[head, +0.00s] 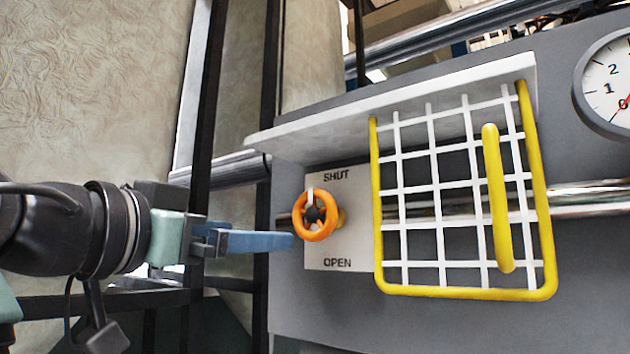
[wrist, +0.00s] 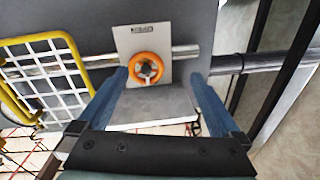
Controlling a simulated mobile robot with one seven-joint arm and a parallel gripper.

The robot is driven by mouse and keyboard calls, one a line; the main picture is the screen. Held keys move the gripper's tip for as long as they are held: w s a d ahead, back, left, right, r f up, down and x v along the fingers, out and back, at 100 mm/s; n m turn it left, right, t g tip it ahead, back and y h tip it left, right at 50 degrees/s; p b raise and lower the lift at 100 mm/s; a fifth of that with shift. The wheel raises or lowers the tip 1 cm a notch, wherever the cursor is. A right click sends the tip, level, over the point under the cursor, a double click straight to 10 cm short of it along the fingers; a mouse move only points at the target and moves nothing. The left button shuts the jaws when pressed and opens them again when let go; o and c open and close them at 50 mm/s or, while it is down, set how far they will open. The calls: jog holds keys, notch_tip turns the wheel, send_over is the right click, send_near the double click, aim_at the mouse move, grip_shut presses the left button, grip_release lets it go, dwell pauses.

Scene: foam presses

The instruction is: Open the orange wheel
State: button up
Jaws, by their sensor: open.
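The orange wheel (head: 318,237) sits on a pale plate (head: 345,247) marked SHUT above and OPEN below. A white mark is at the top of its rim in the head view. My gripper (head: 290,241) has blue fingers and is open, left of the wheel in the head view and pointing toward it. In the wrist view the wheel (wrist: 147,84) appears between the spread fingertips of my gripper (wrist: 158,77), apart from them and farther off. Nothing is between the fingers. The wrist view is turned over, so a ledge hides part of the plate's lower edge there.
A yellow-framed white grid guard (head: 465,293) with a yellow handle (head: 497,200) is right of the wheel. A light ledge (head: 300,132) juts out above it. A metal pipe (head: 590,203) runs behind the guard. A gauge (head: 601,95) is at the upper right. Dark posts (head: 206,110) stand at left.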

aim_at(311, 214)
jog(key=shift+m+g+h, duration=0.7)
jog(key=shift+m, duration=0.1)
jog(key=w+d+r+p, duration=0.1)
jog(key=w+d+p, duration=0.1)
jog(key=w+d+r+p, duration=0.1)
jog(key=w+d+p, duration=0.2)
jog(key=w+d+r+p, duration=0.1)
jog(key=w+d+p, duration=0.1)
jog(key=p, duration=0.1)
jog(key=shift+w+d, duration=0.2)
jog(key=shift+d, duration=0.1)
jog(key=shift+w+d+f+p, duration=0.15)
jog(key=shift+w+d+p, duration=0.2)
jog(key=shift+w, duration=0.2)
jog(key=c, duration=1.1)
